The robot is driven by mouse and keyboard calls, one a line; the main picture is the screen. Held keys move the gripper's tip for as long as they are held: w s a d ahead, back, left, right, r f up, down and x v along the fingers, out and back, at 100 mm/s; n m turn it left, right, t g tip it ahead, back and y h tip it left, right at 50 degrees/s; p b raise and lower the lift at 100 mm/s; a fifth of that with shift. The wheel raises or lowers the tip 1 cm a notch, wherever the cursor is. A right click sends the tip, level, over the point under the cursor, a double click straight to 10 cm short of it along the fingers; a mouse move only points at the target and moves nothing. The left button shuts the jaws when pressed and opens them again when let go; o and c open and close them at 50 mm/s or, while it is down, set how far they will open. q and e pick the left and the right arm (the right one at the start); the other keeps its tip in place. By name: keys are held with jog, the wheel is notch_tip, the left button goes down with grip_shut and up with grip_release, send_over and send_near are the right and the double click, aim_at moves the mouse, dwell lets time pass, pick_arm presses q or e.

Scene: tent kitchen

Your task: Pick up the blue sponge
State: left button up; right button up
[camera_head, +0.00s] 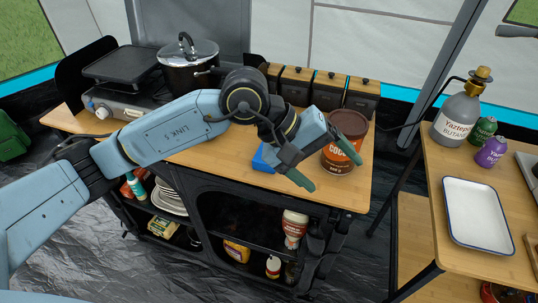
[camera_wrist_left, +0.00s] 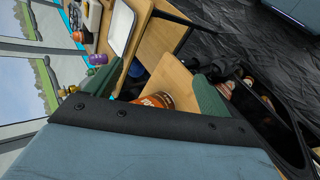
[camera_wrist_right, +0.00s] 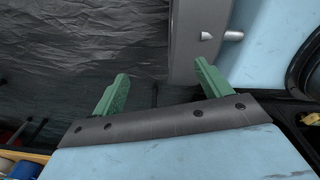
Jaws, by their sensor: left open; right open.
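The blue sponge (camera_head: 262,158) lies on the wooden counter (camera_head: 225,152) in the head view, partly hidden behind my left gripper. My left gripper (camera_head: 322,168) is open and hangs over the counter's front part, beside the brown-lidded can (camera_head: 345,150). In the left wrist view its green fingers (camera_wrist_left: 165,85) are spread with nothing seen between them but background; the sponge does not show there. My right gripper (camera_wrist_right: 160,76) is open and empty in the right wrist view, with dark ground sheet behind it. It is not in the head view.
A pot (camera_head: 187,68) and a stove (camera_head: 120,97) stand at the counter's left. Several dark canisters (camera_head: 328,90) line its back edge. A right-hand table holds a white tray (camera_head: 476,215) and a gas bottle (camera_head: 457,118). Shelves below the counter hold plates and bottles.

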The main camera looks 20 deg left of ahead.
pick_arm(q)
jog(key=w+a+m+t+y, duration=0.2)
jog(key=w+a+y, duration=0.25)
jog(key=a, duration=0.25)
jog(key=w+a+m+t+y, duration=0.1)
jog(key=w+a+y, duration=0.2)
jog(key=a+y, duration=0.3)
jog(key=shift+h, duration=0.75)
jog(key=x, duration=0.2)
jog(key=a+x, duration=0.1)
jog(key=x, duration=0.3)
jog(key=shift+w+a+f+b, duration=0.2)
jog(key=shift+w+a+b, duration=0.05)
jog(key=shift+b, duration=0.1)
jog(key=shift+w+f, duration=0.2)
jog(key=shift+f, duration=0.25)
jog(key=x, duration=0.5)
jog(key=shift+w+r, duration=0.1)
jog(key=shift+w, duration=0.15)
pick_arm(e)
jog(key=shift+w+d+f, duration=0.15)
jog(key=shift+d+f, duration=0.4)
jog(key=shift+w, duration=0.1)
pick_arm(q)
jog(key=shift+a+f+b, duration=0.1)
jog(key=shift+f+b, duration=0.15)
jog(key=shift+b, duration=0.35)
pick_arm(e)
jog(key=shift+a+f, duration=0.1)
jog(key=shift+f, duration=0.2)
